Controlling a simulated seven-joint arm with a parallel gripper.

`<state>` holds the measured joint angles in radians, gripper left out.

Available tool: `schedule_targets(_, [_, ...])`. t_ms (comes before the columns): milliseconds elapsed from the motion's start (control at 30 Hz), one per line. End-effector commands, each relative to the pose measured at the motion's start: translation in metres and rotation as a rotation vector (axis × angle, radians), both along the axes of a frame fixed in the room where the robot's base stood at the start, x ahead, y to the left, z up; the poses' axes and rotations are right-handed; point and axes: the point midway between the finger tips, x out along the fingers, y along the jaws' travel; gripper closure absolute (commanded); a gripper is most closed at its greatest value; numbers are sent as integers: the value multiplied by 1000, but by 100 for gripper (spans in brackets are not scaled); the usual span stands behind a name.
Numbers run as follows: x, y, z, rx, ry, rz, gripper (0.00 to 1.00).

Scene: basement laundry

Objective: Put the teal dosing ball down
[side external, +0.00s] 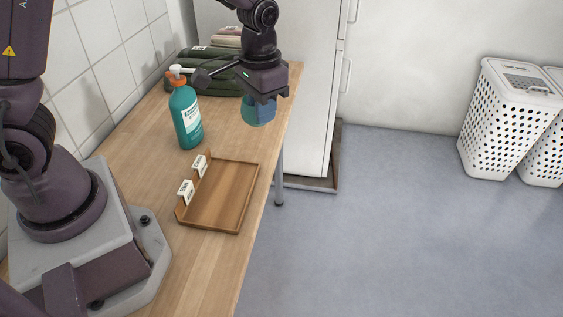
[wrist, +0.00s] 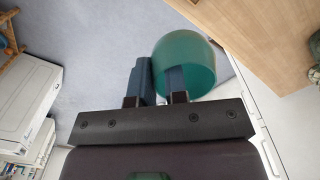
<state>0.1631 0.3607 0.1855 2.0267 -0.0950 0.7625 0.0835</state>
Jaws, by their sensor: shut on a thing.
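The teal dosing ball (side external: 258,114) is a translucent round cup with an open mouth. It hangs under my gripper (side external: 262,98), near the right edge of the wooden table (side external: 150,135). In the wrist view my gripper (wrist: 158,80) is shut on the wall of the dosing ball (wrist: 200,66). One finger shows within the ball's outline and the other lies outside, to its left. The ball is held above the surface, apart from the tray. A shallow wooden tray (side external: 222,200) with two white label cards on its left side lies on the table, nearer the camera than the ball.
A teal bottle with an orange and white top (side external: 186,115) stands left of the ball. Dark green folded cloths (side external: 208,68) lie behind it. A white cabinet (side external: 290,120) stands beyond the table's right edge. White hampers (side external: 505,120) stand far right on the floor.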

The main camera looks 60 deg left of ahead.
Motion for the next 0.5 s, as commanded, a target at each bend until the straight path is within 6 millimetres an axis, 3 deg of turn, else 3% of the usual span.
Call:
schedule_targets(333, [0,3,0,0,-1,9,100])
schedule_targets(500, [-6,26,-3,1,11,77,100])
